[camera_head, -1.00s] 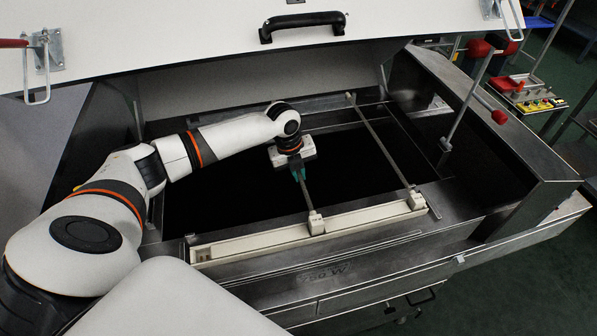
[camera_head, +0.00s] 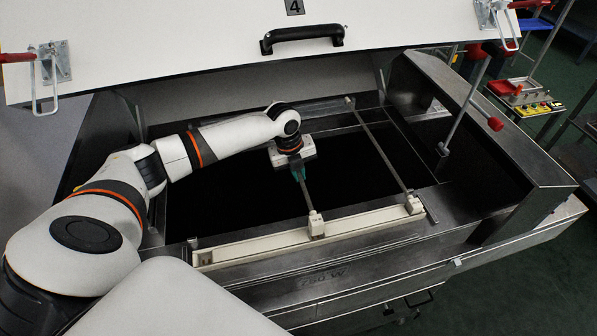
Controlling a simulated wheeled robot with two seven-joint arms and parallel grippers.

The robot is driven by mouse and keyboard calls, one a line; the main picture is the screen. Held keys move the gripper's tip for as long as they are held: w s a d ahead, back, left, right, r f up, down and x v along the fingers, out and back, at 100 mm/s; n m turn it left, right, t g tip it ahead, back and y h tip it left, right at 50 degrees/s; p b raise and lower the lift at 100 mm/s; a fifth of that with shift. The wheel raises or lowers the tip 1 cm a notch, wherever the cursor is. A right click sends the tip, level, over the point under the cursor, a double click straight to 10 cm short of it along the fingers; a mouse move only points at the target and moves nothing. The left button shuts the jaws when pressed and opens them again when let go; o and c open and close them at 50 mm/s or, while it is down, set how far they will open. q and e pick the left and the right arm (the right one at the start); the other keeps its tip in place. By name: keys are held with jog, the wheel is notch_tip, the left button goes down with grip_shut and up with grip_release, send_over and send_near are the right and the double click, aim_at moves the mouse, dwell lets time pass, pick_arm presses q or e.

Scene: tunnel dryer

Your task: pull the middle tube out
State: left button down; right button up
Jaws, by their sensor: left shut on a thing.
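The middle tube (camera_head: 308,198) is a thin grey rod across the dark opening of the dryer. Its near end sits at a white holder (camera_head: 315,222) on the pale front rail. My left gripper (camera_head: 298,174), with green fingertips, is shut on this tube toward its far part. My gripper and wrist hide the tube's far end. A second thin tube (camera_head: 382,152) lies to the right, between a far holder and a white holder (camera_head: 414,204) on the front rail. My right gripper is not in view.
The raised white lid (camera_head: 190,50) with a black handle (camera_head: 302,36) hangs over the back. The pale front rail (camera_head: 262,243) and metal rim border the opening. A red-knobbed lever (camera_head: 495,124) stands at the right. The dark opening left of the middle tube looks clear.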

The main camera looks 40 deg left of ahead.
pick_arm(q)
jog(key=shift+r, duration=0.1)
notch_tip(320, 180, up, 4)
jog(key=p, duration=0.4)
jog(key=shift+r, duration=0.15)
dwell(0.5)
